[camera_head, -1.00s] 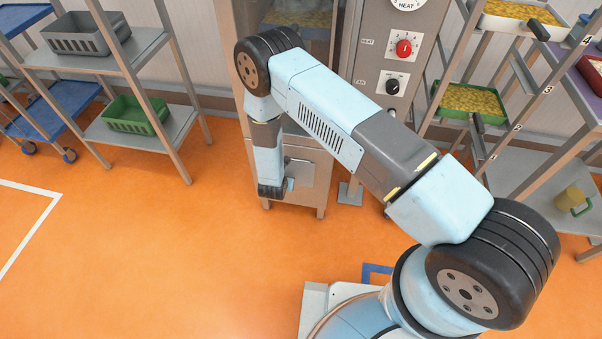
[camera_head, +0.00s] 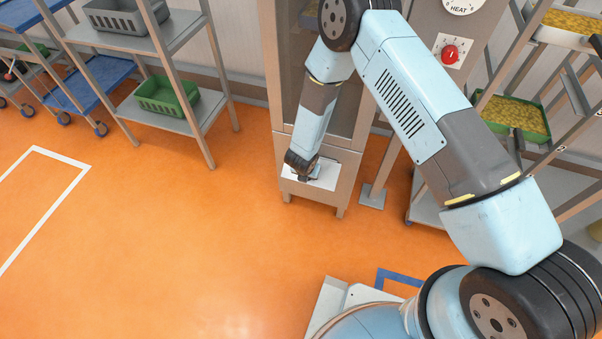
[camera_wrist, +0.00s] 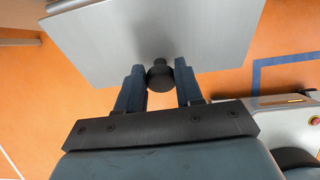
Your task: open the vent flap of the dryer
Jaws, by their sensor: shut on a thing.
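The dryer (camera_head: 273,75) is a tall grey metal cabinet at the top middle of the head view. Its vent flap (camera_head: 322,180) shows as a pale plate low on its front, partly behind my gripper (camera_head: 303,172). In the wrist view the flap (camera_wrist: 150,35) is a flat grey plate with floor visible past its edges, and it appears swung out from the cabinet. A round black knob (camera_wrist: 160,78) sits near the plate's lower edge. My gripper (camera_wrist: 160,88) has one finger on each side of the knob and is shut on it. The flap's hinge is hidden.
Shelving with grey (camera_head: 125,15) and green bins (camera_head: 166,98) stands left of the dryer. A rack with food trays (camera_head: 515,115) stands right. A red dial (camera_head: 450,54) is on the control panel. The orange floor (camera_head: 180,230) in front is clear.

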